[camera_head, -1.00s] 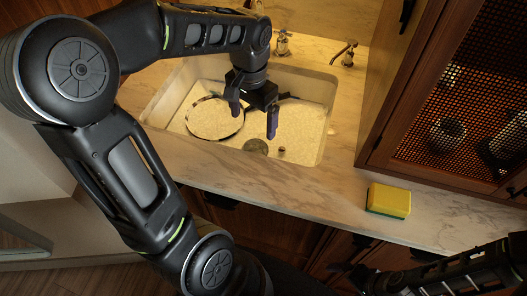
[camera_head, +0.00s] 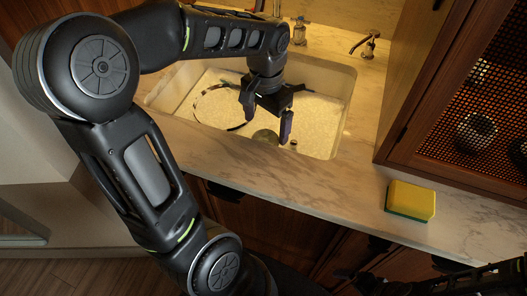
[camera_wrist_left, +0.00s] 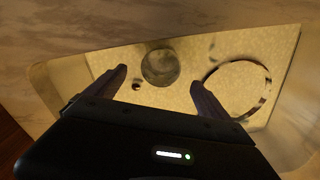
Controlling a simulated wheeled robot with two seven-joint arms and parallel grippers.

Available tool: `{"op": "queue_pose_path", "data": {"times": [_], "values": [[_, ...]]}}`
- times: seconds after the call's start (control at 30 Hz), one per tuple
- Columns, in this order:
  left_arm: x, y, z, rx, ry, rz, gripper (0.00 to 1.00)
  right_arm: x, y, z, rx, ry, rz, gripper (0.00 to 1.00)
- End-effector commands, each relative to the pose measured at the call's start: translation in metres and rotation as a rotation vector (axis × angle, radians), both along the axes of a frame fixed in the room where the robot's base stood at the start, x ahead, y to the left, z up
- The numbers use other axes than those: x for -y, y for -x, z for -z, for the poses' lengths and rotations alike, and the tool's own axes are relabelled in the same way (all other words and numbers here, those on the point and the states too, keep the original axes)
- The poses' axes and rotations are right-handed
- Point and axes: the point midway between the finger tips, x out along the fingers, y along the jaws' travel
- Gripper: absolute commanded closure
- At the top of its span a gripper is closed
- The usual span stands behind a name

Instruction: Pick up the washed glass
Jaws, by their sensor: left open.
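A round, greyish, see-through thing that looks like the glass (camera_head: 264,138) is in the sink near its front wall. In the left wrist view, the glass (camera_wrist_left: 160,66) shows as a round shape just beyond the gap between my fingertips. My left gripper (camera_head: 267,118) is over the sink, open and empty, pointing down. In the left wrist view its two fingers (camera_wrist_left: 160,78) are spread apart, with no contact visible. My right gripper (camera_head: 362,276) is dark at the lower right edge; its jaws are unclear.
The pale sink (camera_head: 335,120) also holds a round plate (camera_head: 215,105) with a dark-patterned rim, left of the glass. A tap (camera_head: 366,45) stands behind. A yellow-green sponge (camera_head: 410,200) lies on the marble counter (camera_head: 310,190). A mesh-door cabinet (camera_head: 400,130) is at right.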

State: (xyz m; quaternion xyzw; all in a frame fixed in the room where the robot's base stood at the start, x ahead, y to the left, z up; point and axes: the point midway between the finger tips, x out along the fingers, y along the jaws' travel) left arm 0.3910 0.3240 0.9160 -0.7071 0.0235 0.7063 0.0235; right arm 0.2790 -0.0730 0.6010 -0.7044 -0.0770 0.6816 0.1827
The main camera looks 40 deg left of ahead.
Motion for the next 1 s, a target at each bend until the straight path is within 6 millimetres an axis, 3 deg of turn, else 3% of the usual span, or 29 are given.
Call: {"op": "queue_pose_path", "data": {"times": [0.23,0.63,1.0], "values": [[0.000,0.001,0.024,-0.003,0.001,-0.001,0.08,0.000,0.000,0.000,0.000,0.000,0.000,0.00],[-0.001,0.001,0.030,-0.003,0.001,0.000,0.08,0.000,0.000,-0.001,0.000,0.000,0.000,0.00],[-0.003,0.003,0.076,-0.003,0.001,-0.001,0.08,0.000,0.000,-0.005,0.000,0.000,0.000,0.00]]}}
